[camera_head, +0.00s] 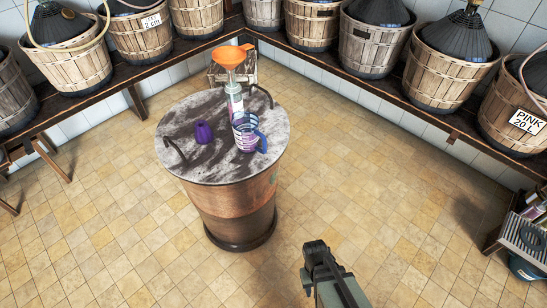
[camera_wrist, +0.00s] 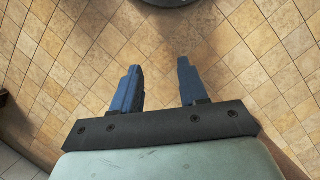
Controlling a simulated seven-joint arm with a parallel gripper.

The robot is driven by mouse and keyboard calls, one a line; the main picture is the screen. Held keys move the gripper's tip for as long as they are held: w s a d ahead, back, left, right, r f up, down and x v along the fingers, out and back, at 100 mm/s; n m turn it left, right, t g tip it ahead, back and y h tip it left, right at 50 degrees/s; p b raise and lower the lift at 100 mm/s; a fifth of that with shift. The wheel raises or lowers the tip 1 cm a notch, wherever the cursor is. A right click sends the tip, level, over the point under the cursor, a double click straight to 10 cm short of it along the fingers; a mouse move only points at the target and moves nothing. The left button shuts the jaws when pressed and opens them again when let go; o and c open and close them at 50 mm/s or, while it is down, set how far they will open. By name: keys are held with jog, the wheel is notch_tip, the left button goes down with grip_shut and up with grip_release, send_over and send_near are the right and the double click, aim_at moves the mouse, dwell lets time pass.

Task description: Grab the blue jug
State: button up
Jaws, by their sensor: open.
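The blue jug (camera_head: 245,138) stands upright on the round marble-topped table (camera_head: 185,165) in the head view. It is see-through with a blue handle on its right side and blue markings. My gripper (camera_head: 313,268) is in the lower middle of the head view, in front of and to the right of the table, well apart from the jug. In the wrist view my gripper (camera_wrist: 158,85) has its two fingers spread with only tiled floor between them. The jug is not in the wrist view.
A bottle (camera_head: 235,103) with an orange funnel (camera_head: 230,56) stands right behind the jug. A small purple object (camera_head: 203,132) is to its left. Dark curved handles stick up at the tabletop's edges. Baskets line wall benches (camera_head: 350,83). The tiled floor around the table is clear.

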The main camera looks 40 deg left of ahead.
jog(key=s+a+r+n+t, duration=0.2)
jog(key=a+r+n+t, duration=0.1)
jog(key=a, duration=0.5)
jog(key=s+a+r+n+t, duration=0.2)
jog(key=a+r+n, duration=0.1)
jog(key=a, duration=0.5)
jog(key=n+t+y, duration=0.7)
jog(key=n+t, duration=0.7)
jog(key=n, duration=0.4)
send_near(265, 152)
jog(key=s+r, duration=0.2)
jog(key=s, duration=0.1)
jog(key=w+a+n, duration=0.1)
jog(key=w, duration=0.3)
jog(key=w+n, duration=0.1)
jog(key=w, duration=0.4)
jog(key=w+a+n, duration=0.1)
jog(key=w, duration=0.3)
jog(key=shift+w+a+f, duration=0.1)
jog(key=shift+w+a, duration=0.15)
jog(key=shift+a, duration=0.1)
